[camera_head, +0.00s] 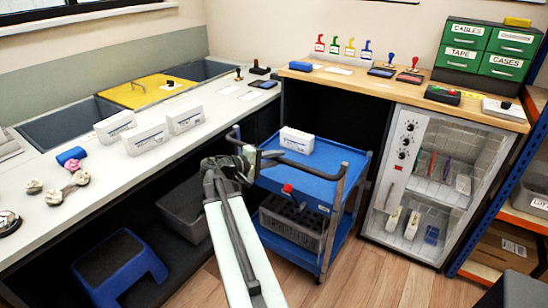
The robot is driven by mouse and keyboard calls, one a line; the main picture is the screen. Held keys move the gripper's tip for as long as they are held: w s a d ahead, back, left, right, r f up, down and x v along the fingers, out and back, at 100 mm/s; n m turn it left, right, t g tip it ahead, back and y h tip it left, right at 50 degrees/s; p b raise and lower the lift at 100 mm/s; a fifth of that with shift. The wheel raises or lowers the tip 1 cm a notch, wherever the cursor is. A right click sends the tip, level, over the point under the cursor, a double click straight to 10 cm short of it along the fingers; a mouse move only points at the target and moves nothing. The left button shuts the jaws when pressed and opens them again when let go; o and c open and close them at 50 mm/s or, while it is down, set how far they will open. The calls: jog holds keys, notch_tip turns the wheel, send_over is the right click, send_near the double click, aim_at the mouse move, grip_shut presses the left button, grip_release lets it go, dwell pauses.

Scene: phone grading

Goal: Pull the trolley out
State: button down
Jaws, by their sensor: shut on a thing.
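The trolley (326,168) is blue with two shelves, grey posts and a dark push handle, and stands in the dark gap between the white counter and the wooden bench. A white box lies on its top shelf and a grey crate (287,222) sits on its lower shelf. My arm reaches up from the bottom of the view. My gripper (250,160) is at the near left side of the trolley, shut on the trolley's dark handle (300,169). The exact contact is partly hidden by the gripper itself.
The white counter (60,220) runs along the left, with a blue step stool (120,268) and a grey bin (184,212) under it. A glass-fronted cabinet (436,185) stands close to the trolley's right. Wooden floor (375,285) is clear at the front right.

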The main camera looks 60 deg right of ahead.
jog(key=shift+w+a, duration=0.15)
jog(key=c, duration=1.3)
grip_release()
jog(key=p+v, duration=0.1)
jog(key=v, duration=0.6)
jog(key=shift+a, duration=0.35)
jog(key=shift+w+r, duration=0.1)
jog(key=shift+w, duration=0.05)
